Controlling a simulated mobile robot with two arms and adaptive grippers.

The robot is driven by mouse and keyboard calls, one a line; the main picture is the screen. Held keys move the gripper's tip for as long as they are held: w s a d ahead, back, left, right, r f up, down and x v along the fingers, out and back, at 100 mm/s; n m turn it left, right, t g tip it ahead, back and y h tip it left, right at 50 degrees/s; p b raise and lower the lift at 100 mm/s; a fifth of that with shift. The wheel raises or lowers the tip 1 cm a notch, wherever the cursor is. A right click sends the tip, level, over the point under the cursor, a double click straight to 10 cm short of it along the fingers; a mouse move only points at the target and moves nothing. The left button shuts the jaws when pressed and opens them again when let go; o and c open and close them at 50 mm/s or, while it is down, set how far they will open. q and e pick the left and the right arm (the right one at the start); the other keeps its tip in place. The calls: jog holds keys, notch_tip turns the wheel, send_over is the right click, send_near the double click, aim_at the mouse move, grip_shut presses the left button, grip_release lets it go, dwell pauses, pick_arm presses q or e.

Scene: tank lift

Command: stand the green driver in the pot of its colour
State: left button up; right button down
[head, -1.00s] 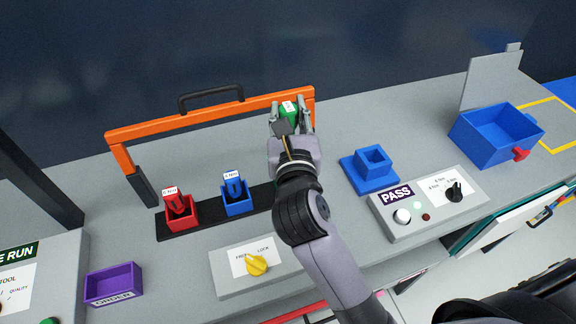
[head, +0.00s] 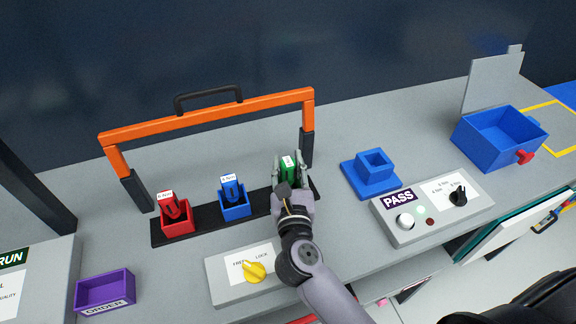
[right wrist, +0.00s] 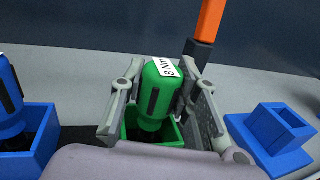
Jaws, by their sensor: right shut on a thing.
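The green driver (head: 288,168) is upright between the fingers of my right gripper (head: 290,172), which is shut on it. In the right wrist view the driver (right wrist: 158,92) has black grips and an "8 Nm" label, and the fingers flank it. The green pot (right wrist: 182,133) shows below and around the driver's lower part. The driver's lower end is hidden, so I cannot tell whether it rests on the pot's bottom. In the head view my gripper covers most of the pot. My left gripper is not in view.
A red pot (head: 178,227) and a blue pot (head: 236,209), each with a driver, stand on the black strip (head: 205,236) to the left. An orange frame (head: 230,110) arches behind. A blue socket block (head: 371,180) stands to the right, and a yellow knob (head: 254,271) in front.

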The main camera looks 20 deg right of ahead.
jog(key=shift+f, duration=0.15)
jog(key=c, duration=1.2)
grip_release()
jog(key=shift+r, duration=0.25)
jog(key=shift+s+a+f, duration=0.1)
jog(key=shift+s+f, duration=0.1)
jog(key=shift+s, duration=0.15)
jog(key=shift+r+b+v, duration=0.2)
jog(key=shift+b+v, duration=1.9)
jog(key=shift+v, duration=3.6)
